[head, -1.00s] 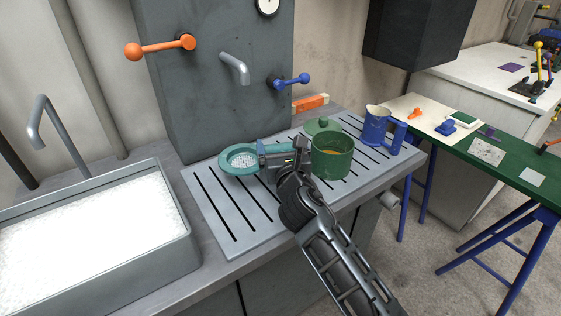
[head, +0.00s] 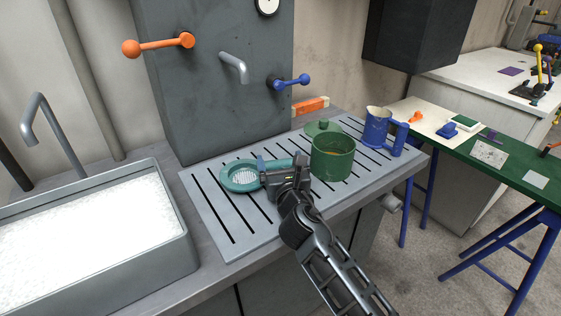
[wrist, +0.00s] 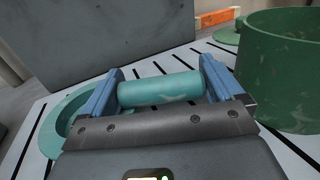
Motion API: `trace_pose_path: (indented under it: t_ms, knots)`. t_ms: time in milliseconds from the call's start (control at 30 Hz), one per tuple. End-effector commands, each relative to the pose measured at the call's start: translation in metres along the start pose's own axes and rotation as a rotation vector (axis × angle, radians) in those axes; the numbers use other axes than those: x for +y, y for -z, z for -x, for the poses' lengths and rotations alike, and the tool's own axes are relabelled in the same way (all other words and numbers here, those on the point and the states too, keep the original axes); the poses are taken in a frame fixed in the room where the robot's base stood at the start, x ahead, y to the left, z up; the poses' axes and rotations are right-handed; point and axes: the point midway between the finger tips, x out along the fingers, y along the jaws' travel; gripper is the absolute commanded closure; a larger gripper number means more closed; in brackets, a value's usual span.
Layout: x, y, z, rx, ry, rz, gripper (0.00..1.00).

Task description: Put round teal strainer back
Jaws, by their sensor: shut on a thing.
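The round teal strainer (head: 229,184) has a pale mesh middle and a thick teal handle. It lies flat over the left half of the grooved grey draining board (head: 232,236); I cannot tell whether it touches the board. My gripper (head: 272,170) is shut on the strainer, at its handle. In the wrist view, the teal handle (wrist: 160,88) sits between the two blue fingers of my gripper (wrist: 160,76), and the strainer's rim (wrist: 50,128) shows at the left, partly hidden by the left finger.
A green pot (head: 332,160) stands close to the right of my gripper, with a green lid (head: 322,127) behind it. A blue jug (head: 376,132) stands further right. A foam-filled sink (head: 187,235) is at the left. A spout (head: 234,66) juts out above the board.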

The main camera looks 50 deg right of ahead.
Motion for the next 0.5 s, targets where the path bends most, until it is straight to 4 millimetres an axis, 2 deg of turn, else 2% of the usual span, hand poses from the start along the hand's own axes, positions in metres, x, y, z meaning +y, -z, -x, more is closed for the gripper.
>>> trace_pose_path:
  t_ms: [67,100,133,367,500]
  knots:
    - [0.0,0.0004,0.0,0.0,0.0,0.0,0.42]
    - [0.0,0.0004,0.0,0.0,0.0,0.0,0.05]
    - [0.0,0.0004,0.0,0.0,0.0,0.0,0.02]
    - [0.0,0.0,0.0,0.0,0.0,0.0,0.0]
    - [0.0001,-0.0083,0.0,-0.001,0.0,0.0,0.0]
